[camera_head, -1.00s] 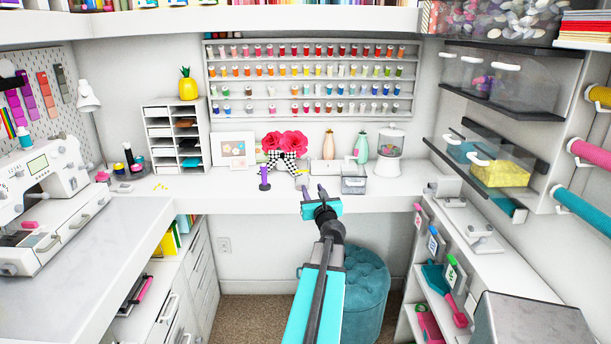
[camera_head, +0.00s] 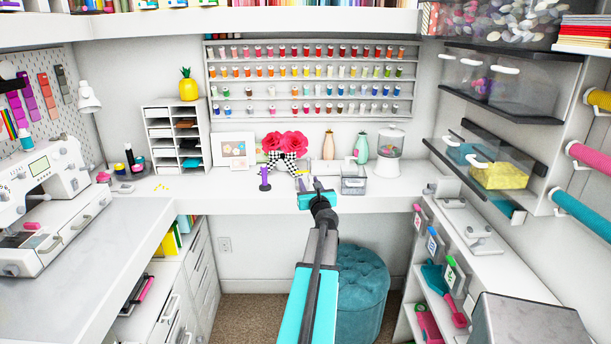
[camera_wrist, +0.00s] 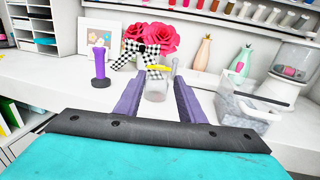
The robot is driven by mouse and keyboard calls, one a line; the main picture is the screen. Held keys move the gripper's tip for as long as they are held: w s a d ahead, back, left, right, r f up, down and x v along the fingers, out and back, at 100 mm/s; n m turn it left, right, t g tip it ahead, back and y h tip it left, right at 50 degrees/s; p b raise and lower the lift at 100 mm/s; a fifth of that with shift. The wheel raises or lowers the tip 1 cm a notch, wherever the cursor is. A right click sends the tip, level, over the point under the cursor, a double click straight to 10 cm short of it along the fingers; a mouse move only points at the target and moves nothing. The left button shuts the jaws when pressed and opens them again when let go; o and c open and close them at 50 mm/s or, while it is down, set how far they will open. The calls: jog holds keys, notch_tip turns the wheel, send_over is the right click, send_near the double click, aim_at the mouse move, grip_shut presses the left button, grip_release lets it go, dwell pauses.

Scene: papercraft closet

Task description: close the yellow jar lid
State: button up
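A small clear glass jar (camera_wrist: 156,88) stands on the white counter in the wrist view. Its yellow lid (camera_wrist: 160,69) sits at the top and looks raised and tilted, with a grey metal clasp beside it. My gripper (camera_wrist: 158,80) is open, with its purple fingers apart to the left and right of the jar in the picture. Nothing is held, and I cannot tell how far the fingertips are from the jar. In the head view my gripper (camera_head: 315,185) is at the back counter's front area, and the jar is small and partly hidden there.
A purple spool (camera_wrist: 99,60) stands left of the jar. A clear bin (camera_wrist: 247,112) is close on the right. Pastel vases and a white dispenser (camera_head: 389,155) stand farther right. A teal stool (camera_head: 363,285) is below the counter.

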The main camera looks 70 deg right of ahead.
aim_at(302, 172)
jog(key=shift+p+x, duration=0.7)
jog(key=shift+x, duration=2.95)
grip_shut()
